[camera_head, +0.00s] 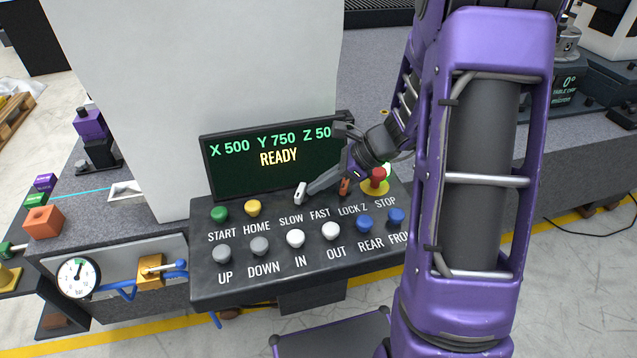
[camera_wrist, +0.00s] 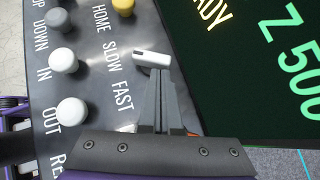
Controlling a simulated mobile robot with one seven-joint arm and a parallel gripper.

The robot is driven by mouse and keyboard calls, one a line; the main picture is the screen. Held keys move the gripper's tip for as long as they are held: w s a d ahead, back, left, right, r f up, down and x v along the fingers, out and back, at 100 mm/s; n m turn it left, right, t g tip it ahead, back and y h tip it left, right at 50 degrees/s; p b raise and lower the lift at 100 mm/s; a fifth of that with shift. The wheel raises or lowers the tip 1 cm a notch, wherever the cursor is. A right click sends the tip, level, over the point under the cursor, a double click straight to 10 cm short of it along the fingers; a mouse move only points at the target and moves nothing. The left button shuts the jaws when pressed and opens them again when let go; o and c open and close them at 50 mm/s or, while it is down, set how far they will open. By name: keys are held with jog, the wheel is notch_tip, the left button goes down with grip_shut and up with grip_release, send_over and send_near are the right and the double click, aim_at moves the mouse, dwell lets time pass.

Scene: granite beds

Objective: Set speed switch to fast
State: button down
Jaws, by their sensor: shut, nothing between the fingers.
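The speed switch (camera_head: 300,193) is a small white lever on the dark control panel (camera_head: 235,289), above the labels SLOW and FAST. It stands nearer the SLOW label, and I cannot tell its exact tilt. It also shows in the wrist view (camera_wrist: 152,59), just beyond my fingertips. My gripper (camera_head: 311,189) is shut and empty. Its tips are at the lever's right side, on the FAST side, very close or touching. The wrist view shows the closed fingers (camera_wrist: 158,75) pointing at the lever.
A red LOCK Z switch (camera_head: 345,186) and a red STOP button (camera_head: 377,178) sit right of the lever. Green START (camera_head: 220,214) and yellow HOME (camera_head: 253,208) buttons are left. Behind stands a display (camera_head: 230,178) reading READY. Several round buttons line the panel's front.

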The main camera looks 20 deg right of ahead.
jog(key=shift+w+n+g+p, duration=0.2)
jog(key=shift+n+g+p, duration=0.2)
jog(key=shift+n, duration=0.1)
jog(key=shift+w+a+n+g+y+p, duration=0.15)
jog(key=shift+w+n+g+p, duration=0.2)
jog(key=shift+n+g+p, duration=0.5)
jog(key=shift+w+d+n+g+y+p, duration=0.15)
jog(key=shift+w+n+g+p, duration=0.35)
jog(key=shift+n, duration=0.55)
jog(key=shift+s+a, duration=0.1)
jog(key=shift+a, duration=0.05)
jog(key=shift+w+a+p, duration=0.2)
jog(key=shift+w+p, duration=0.15)
jog(key=shift+p, duration=0.05)
jog(key=shift+s, duration=0.1)
jog(key=shift+s+a, duration=0.25)
jog(key=shift+s, duration=0.5)
